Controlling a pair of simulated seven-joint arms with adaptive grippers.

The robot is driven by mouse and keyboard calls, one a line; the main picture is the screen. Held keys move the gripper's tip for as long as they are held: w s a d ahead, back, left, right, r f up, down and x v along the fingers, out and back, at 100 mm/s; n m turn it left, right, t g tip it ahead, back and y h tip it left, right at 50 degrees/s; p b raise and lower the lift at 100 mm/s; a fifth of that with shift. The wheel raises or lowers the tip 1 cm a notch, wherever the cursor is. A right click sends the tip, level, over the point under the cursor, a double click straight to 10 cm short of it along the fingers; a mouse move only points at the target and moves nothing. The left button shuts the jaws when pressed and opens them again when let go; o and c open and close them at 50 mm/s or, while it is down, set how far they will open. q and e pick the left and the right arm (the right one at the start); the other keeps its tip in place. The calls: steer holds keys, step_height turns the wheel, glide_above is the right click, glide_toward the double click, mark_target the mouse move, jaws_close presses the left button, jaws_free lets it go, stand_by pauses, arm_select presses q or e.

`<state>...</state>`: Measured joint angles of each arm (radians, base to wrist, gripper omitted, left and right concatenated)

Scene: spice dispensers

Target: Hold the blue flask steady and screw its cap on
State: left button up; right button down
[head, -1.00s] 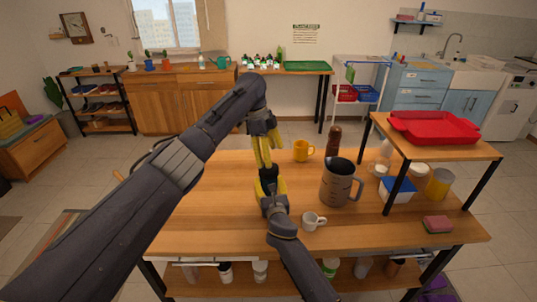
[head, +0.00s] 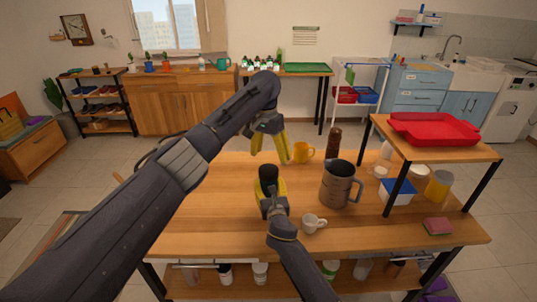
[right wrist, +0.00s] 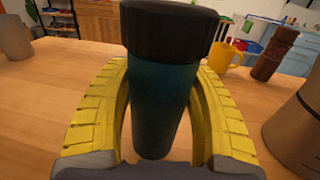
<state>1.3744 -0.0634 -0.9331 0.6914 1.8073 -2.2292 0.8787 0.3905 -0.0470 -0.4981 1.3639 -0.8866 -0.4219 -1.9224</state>
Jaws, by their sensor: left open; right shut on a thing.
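The dark blue flask (right wrist: 160,105) stands upright in the right wrist view, with its black cap (right wrist: 170,30) sitting on top. The cap also shows in the head view (head: 268,171). I cannot tell how tightly the cap is screwed. My right gripper (head: 268,188) is shut around the flask, with a yellow finger on each side of its body in the right wrist view (right wrist: 160,110). My left gripper (head: 271,158) is open and empty just above the cap, its yellow fingers spread and pointing down. Most of the flask is hidden in the head view.
A brown measuring jug (head: 337,186) and a small white cup (head: 313,223) stand right of the flask on the wooden table (head: 215,200). A yellow mug (head: 303,152) and a dark brown shaker (head: 333,140) are behind. The table's left side is clear.

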mark_target(268, 169)
arm_select(q)
steer(key=n, duration=0.8)
steer(key=shift+a+n+y, duration=0.15)
steer(key=shift+n+y, duration=0.15)
steer(key=shift+y, duration=0.1)
steer(key=n, duration=0.7)
steer(key=shift+a, duration=0.2)
steer(key=shift+f, duration=0.1)
steer(key=shift+f, duration=3.9)
